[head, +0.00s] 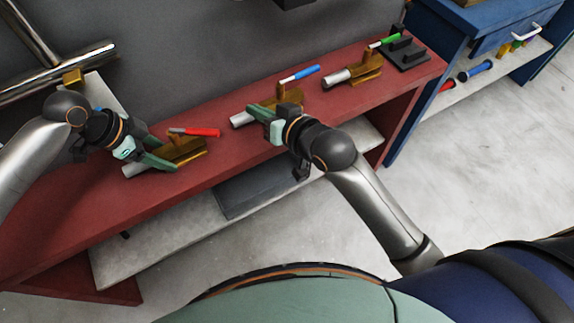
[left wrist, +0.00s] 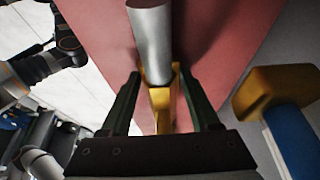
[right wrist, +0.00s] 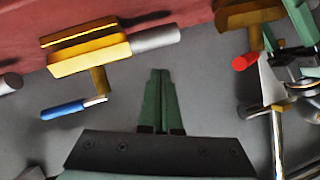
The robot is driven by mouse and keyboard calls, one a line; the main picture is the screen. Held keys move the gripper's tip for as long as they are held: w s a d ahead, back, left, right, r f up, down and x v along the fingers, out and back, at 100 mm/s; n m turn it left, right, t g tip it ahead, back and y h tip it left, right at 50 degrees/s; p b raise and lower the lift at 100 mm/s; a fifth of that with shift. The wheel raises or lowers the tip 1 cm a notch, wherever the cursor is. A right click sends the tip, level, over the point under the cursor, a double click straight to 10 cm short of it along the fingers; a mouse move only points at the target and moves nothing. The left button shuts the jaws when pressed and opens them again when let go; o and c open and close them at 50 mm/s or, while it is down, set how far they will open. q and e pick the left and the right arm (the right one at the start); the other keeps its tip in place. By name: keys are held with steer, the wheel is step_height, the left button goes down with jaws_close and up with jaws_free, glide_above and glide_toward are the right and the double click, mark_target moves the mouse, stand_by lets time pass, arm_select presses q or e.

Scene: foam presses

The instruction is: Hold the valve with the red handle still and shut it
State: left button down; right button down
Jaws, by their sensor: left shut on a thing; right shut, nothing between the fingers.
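The valve with the red handle (head: 200,132) has a yellow body (head: 188,152) and a grey pipe end, and sits on the red bench top at the left. The handle points right, above the body. My left gripper (head: 163,157) is shut on the yellow body; the left wrist view shows the body (left wrist: 160,98) between its fingers (left wrist: 162,105). My right gripper (head: 258,110) is shut and empty, in front of the blue-handled valve. In the right wrist view its fingers (right wrist: 161,80) are together, apart from the red handle end (right wrist: 244,62).
The blue-handled valve (right wrist: 85,50) stands right of the red one, partly behind my right gripper. A green-handled valve (head: 366,72) is further right, near a dark block fixture (head: 405,55). A blue cabinet (head: 425,90) stands beyond. Bench (head: 225,165) is clear between the red and blue valves.

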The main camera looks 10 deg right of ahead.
steer(key=s+d+f+h, duration=0.3)
steer(key=s+d+f, duration=0.2)
steer(key=d+f, duration=0.5)
steer(key=s+f+g, duration=0.2)
steer(key=s+f, duration=0.5)
steer(key=s, duration=0.2)
steer(key=w+d+n+g, duration=0.3)
steer(key=w+d+n, duration=0.1)
steer(key=w+d, duration=0.1)
step_height(320, 180, up, 25)
steer(key=n+g+y, duration=0.4)
steer(key=y, duration=0.8)
glide_above(196, 132)
steer(key=w+d, duration=0.1)
steer(key=d, duration=1.3)
steer(key=a+f, duration=0.5)
steer(key=a, duration=0.5)
steer(key=shift+f, duration=0.3)
steer(key=shift+s, duration=0.15)
